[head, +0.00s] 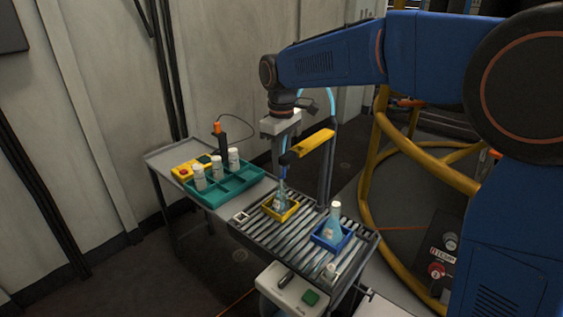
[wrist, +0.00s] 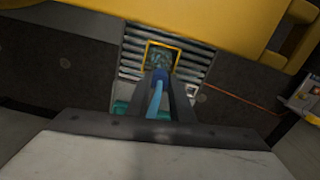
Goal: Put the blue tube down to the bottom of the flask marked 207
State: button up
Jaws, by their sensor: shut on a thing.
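My gripper (wrist: 162,82) is shut on the blue tube (wrist: 157,98), which runs between the fingers in the wrist view. In the head view my gripper (head: 284,158) is above a flask (head: 279,203) in a yellow tray (head: 291,212). The tube's lower end is at or just above this flask's neck; I cannot tell whether it is inside. A second flask (head: 333,228) with pale blue contents stands in a blue tray (head: 328,245). Both flasks have labels, but the numbers are too small to read.
A yellow bar (head: 314,143) on a stand is close beside my gripper. Both trays sit on a roller table (head: 304,236). A teal rack (head: 236,184) with several white bottles stands on the left. A yellow rail (head: 371,170) curves at the right.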

jog(key=shift+f, duration=0.3)
dwell(0.4)
jog(key=o, duration=1.6)
jog(key=shift+r, duration=3)
